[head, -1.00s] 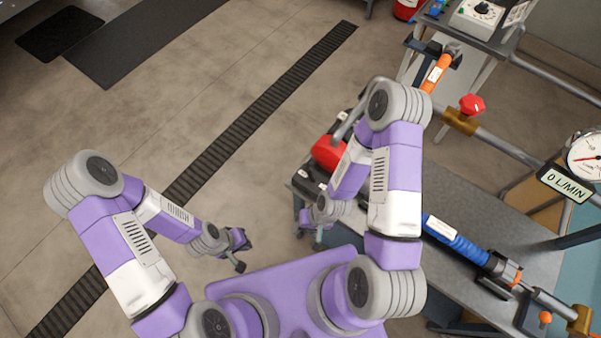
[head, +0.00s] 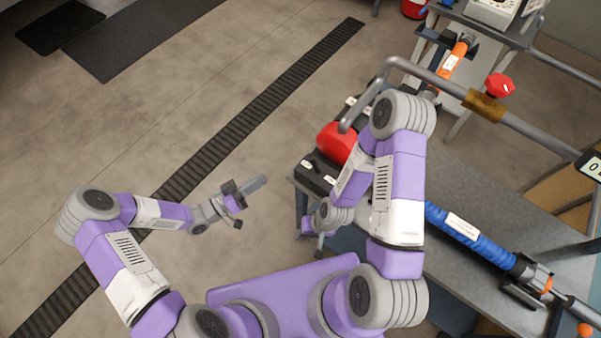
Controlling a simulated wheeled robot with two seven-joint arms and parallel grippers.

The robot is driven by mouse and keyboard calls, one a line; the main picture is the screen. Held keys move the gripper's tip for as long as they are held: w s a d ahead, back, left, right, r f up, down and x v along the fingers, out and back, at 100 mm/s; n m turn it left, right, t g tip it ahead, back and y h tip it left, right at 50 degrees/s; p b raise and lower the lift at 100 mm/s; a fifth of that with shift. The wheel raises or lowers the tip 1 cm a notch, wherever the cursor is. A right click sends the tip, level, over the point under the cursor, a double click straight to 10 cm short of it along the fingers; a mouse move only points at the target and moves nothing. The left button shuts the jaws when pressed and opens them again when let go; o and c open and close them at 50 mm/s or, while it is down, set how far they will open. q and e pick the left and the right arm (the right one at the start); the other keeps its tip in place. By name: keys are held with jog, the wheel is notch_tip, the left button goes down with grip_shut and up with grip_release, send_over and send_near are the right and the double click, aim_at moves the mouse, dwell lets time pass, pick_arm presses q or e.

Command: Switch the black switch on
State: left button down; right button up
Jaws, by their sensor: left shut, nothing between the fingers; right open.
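I cannot make out the black switch for certain. A black block with white labels (head: 316,172) sits at the table's left end, beside a red rounded housing (head: 336,143). My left gripper (head: 240,202) is shut and empty over the floor, left of the block and apart from it. A short grey bar (head: 254,184) shows at its tip; I cannot tell whether it is part of the gripper. My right gripper (head: 318,246) is open, low beside the table's left edge, below the block. My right arm hides part of the machine behind it.
The grey metal table (head: 480,190) carries a blue hose (head: 466,236) and pipes. A bent grey pipe (head: 420,72) with a red valve knob (head: 500,86) crosses above. An orange hose section (head: 454,62) lies behind. The floor at left is clear, with a dark grating strip (head: 240,128).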

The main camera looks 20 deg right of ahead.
aim_at(301, 173)
pick_arm(q)
jog(key=shift+s+a+r+m+g+h+b, duration=0.1)
jog(key=shift+s+a+m+g+h+b, duration=0.1)
jog(key=shift+s+m+g+h, duration=0.45)
jog(key=shift+s+a+m+g+h+b, duration=0.2)
jog(key=shift+s+m+g+h, duration=0.2)
jog(key=shift+m+g, duration=0.45)
jog(key=shift+d, duration=0.15)
jog(key=x, duration=1.3)
jog(key=shift+d+b, duration=0.4)
